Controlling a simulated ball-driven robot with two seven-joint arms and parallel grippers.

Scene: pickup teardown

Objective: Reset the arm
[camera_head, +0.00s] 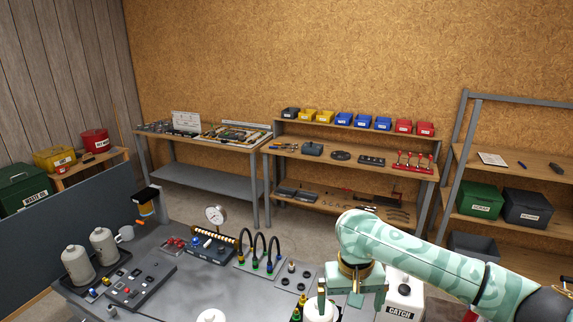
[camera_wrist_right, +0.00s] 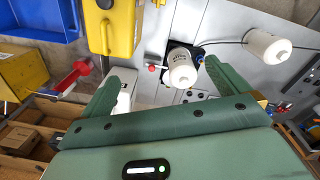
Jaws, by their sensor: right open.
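My right arm, pale green, reaches in from the right edge in the head view and bends down to my right gripper (camera_head: 350,302) over the bench (camera_head: 190,295). The gripper also shows in the right wrist view (camera_wrist_right: 160,78), with its two green fingers spread wide and nothing held between them. A white canister (camera_wrist_right: 182,72) shows beyond the fingertips in that view. In the head view a white rounded object (camera_head: 318,310) is partly hidden by the gripper. My left gripper is not in view.
A white container marked CATCH (camera_head: 405,298) stands right of the gripper. A gauge (camera_head: 215,215), looped black hoses (camera_head: 258,250) and a control box (camera_head: 138,283) occupy the bench. A yellow case (camera_wrist_right: 112,25) and blue bin (camera_wrist_right: 45,20) show in the wrist view.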

